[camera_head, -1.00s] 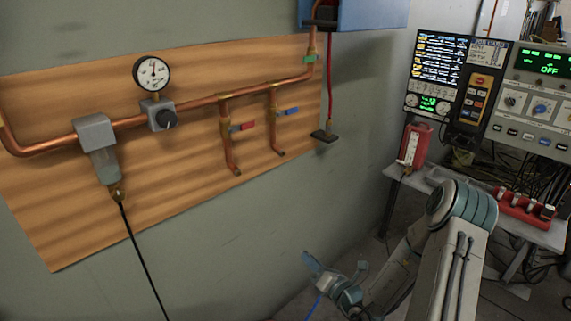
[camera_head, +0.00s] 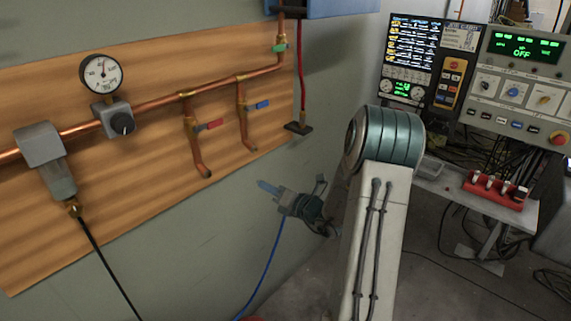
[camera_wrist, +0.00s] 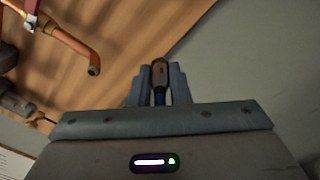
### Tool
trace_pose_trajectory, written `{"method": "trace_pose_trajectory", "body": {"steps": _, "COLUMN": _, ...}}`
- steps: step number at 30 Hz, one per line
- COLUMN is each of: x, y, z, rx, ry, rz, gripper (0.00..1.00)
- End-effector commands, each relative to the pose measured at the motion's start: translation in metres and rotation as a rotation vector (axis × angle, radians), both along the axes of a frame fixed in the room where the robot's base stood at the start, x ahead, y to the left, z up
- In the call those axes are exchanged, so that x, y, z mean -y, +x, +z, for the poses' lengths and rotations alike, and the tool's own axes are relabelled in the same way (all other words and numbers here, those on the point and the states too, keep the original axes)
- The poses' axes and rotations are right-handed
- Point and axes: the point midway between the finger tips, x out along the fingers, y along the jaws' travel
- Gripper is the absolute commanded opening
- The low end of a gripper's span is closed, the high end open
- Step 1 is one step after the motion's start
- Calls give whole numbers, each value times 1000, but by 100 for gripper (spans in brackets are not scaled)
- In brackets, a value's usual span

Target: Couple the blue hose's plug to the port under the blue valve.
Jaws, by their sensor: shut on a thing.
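The blue valve (camera_head: 257,105) sits on a copper drop pipe on the wooden panel. Its port (camera_head: 250,147) is the bent lower end of that pipe and looks empty. My gripper (camera_head: 268,188) is below and slightly right of this port, apart from it. In the wrist view my gripper (camera_wrist: 159,88) is shut on the plug (camera_wrist: 159,73), a dark piece standing up between the fingers. The blue hose (camera_head: 265,268) hangs from the gripper toward the floor; a bit of blue shows below the plug in the wrist view.
The red valve (camera_head: 208,125) and its drop pipe are left of the blue one; a red handle and an open pipe end (camera_wrist: 93,69) show in the wrist view. A black foot on a red cord (camera_head: 299,127) hangs at the panel's right edge. The wall below is clear.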

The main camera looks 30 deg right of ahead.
Motion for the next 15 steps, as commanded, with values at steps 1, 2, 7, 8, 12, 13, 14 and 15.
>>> {"method": "trace_pose_trajectory", "body": {"steps": 1, "x": 15, "y": 0, "z": 20, "rx": 4, "ry": -11, "rz": -16, "gripper": 0}}
{"method": "trace_pose_trajectory", "body": {"steps": 2, "x": 22, "y": -1, "z": 28, "rx": 2, "ry": -10, "rz": -23, "gripper": 0}}
{"method": "trace_pose_trajectory", "body": {"steps": 7, "x": 47, "y": -4, "z": 59, "rx": -7, "ry": -7, "rz": -53, "gripper": 0}}
{"method": "trace_pose_trajectory", "body": {"steps": 8, "x": 49, "y": -5, "z": 61, "rx": -8, "ry": -6, "rz": -56, "gripper": 0}}
{"method": "trace_pose_trajectory", "body": {"steps": 12, "x": 52, "y": -2, "z": 65, "rx": -9, "ry": -3, "rz": -60, "gripper": 0}}
{"method": "trace_pose_trajectory", "body": {"steps": 13, "x": 52, "y": 0, "z": 65, "rx": -9, "ry": -2, "rz": -60, "gripper": 0}}
{"method": "trace_pose_trajectory", "body": {"steps": 14, "x": 52, "y": 1, "z": 65, "rx": -9, "ry": -2, "rz": -60, "gripper": 0}}
{"method": "trace_pose_trajectory", "body": {"steps": 15, "x": 50, "y": 4, "z": 64, "rx": -10, "ry": -3, "rz": -59, "gripper": 0}}
